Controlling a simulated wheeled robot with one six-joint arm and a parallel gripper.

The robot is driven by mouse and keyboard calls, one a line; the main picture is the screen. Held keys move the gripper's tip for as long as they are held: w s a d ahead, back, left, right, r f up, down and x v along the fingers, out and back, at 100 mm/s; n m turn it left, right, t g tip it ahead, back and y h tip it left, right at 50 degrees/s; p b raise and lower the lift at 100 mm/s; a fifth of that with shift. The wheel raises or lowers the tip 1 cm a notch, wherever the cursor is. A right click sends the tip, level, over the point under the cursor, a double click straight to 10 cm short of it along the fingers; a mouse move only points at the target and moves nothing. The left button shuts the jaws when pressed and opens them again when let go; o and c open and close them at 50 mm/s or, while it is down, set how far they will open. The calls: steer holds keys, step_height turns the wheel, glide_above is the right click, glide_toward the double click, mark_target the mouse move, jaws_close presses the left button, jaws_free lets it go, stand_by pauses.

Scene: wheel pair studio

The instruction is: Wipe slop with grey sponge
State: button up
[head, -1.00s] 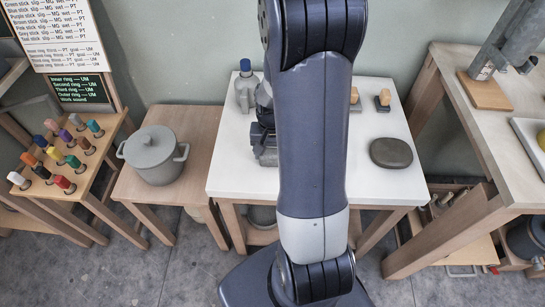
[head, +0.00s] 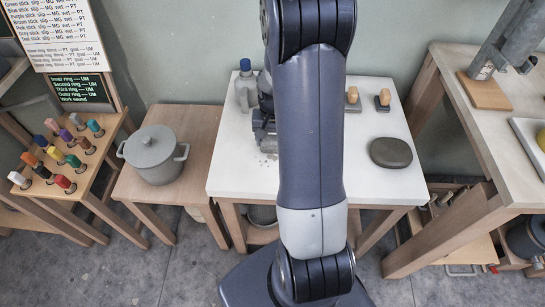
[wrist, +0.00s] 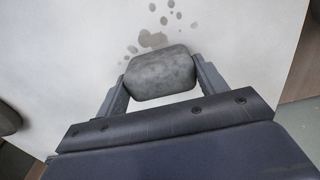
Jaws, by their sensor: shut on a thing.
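The grey sponge (wrist: 160,75) is a rounded block held between the two fingers of my gripper (wrist: 161,82) in the wrist view. The slop (wrist: 152,40) is a group of grey-brown wet spots on the white table top, just beyond the sponge's far edge. The largest spot reaches close to that edge; I cannot tell whether the sponge touches the table. In the head view, the slop shows as faint specks (head: 267,158) just in front of my gripper (head: 264,140). The sponge is hidden there, and my arm covers the middle of the table.
The white table (head: 225,175) also bears a grey bottle with a blue cap (head: 245,88), two wooden-handled stamps (head: 383,99) and a dark oval slab (head: 391,153). A lidded grey pot (head: 153,155) stands on a wooden table at left. The table's front left is clear.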

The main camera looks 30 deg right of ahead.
steer(key=shift+s, duration=0.1)
steer(key=shift+s+a+f+b, duration=0.1)
steer(key=shift+s+a, duration=0.35)
steer(key=shift+s, duration=0.2)
steer(key=shift+s+a+f+b, duration=0.15)
steer(key=shift+s+a, duration=0.25)
steer(key=shift+s, duration=0.3)
steer(key=shift+s+a+f+b, duration=0.1)
steer(key=shift+s+a, duration=0.35)
steer(key=shift+s, duration=0.2)
steer(key=shift+w+r, duration=0.1)
steer(key=shift+r, duration=0.3)
steer(key=shift+s+a+f, duration=0.15)
steer(key=shift+s+a, duration=0.25)
steer(key=shift+s, duration=0.15)
stand_by(0.5)
steer(key=shift+w+d, duration=0.65)
steer(key=shift+w, duration=0.25)
steer(key=shift+w+d, duration=0.6)
steer(key=shift+w, duration=0.4)
